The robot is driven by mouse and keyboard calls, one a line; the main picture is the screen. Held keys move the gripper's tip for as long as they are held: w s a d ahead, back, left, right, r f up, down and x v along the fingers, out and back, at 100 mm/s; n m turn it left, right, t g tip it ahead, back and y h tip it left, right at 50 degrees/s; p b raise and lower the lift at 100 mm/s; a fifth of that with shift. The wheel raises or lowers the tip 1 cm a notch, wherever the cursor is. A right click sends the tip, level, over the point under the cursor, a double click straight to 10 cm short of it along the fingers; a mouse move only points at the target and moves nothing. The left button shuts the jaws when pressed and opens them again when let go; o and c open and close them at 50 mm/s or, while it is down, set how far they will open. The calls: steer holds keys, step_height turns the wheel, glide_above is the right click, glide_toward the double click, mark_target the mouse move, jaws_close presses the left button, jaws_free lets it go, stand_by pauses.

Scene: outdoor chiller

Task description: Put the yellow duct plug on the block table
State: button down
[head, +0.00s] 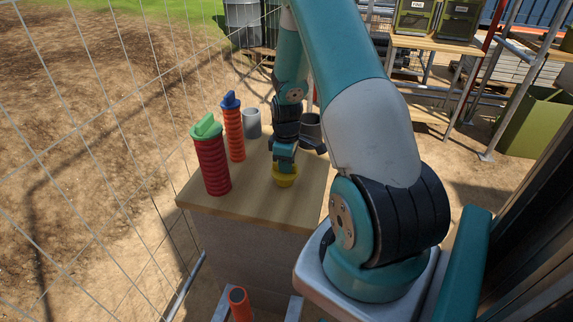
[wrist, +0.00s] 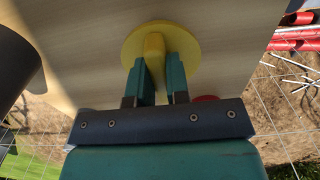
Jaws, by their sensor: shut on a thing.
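The yellow duct plug (head: 285,178) is at the wooden top of the block table (head: 254,207), towards its right side. My gripper (head: 285,164) is above it, pointing down. In the wrist view, the fingers of my gripper (wrist: 154,75) are shut on the narrow grip of the yellow plug (wrist: 133,46), with its round flange beyond them against the table top (wrist: 85,70). I cannot tell whether the plug touches the wood or is just above it.
A red ribbed duct with a green plug (head: 211,165) and an orange duct with a blue plug (head: 233,130) stand on the table's left. Grey cups (head: 252,123) stand behind. A wire fence (head: 110,150) runs along the left. The table's front right is clear.

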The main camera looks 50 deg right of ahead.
steer(key=shift+f, duration=0.25)
steer(key=c, duration=1.5)
jaws_free()
steer(key=shift+f, duration=0.1)
steer(key=shift+c, duration=0.2)
steer(key=o, duration=0.4)
steer(key=shift+o, duration=0.2)
step_height(320, 180, up, 12)
steer(key=w+a+r+n+t+y, duration=0.1)
steer(key=a+r, duration=0.3)
steer(key=a, duration=0.5)
steer(key=w+a+r, duration=0.1)
steer(key=a+r, duration=0.3)
steer(key=a, duration=0.4)
steer(key=s+a+r+y, duration=0.1)
steer(key=s+a+r, duration=0.2)
steer(key=s+a, duration=0.5)
steer(key=s+a+r+n+g+y, duration=0.1)
steer(key=s+a+r, duration=0.3)
steer(key=s+a, duration=0.5)
steer(key=a+y, duration=0.1)
steer(key=a, duration=0.3)
steer(key=shift+s+a+n, duration=0.15)
steer(key=shift+a+n, duration=0.15)
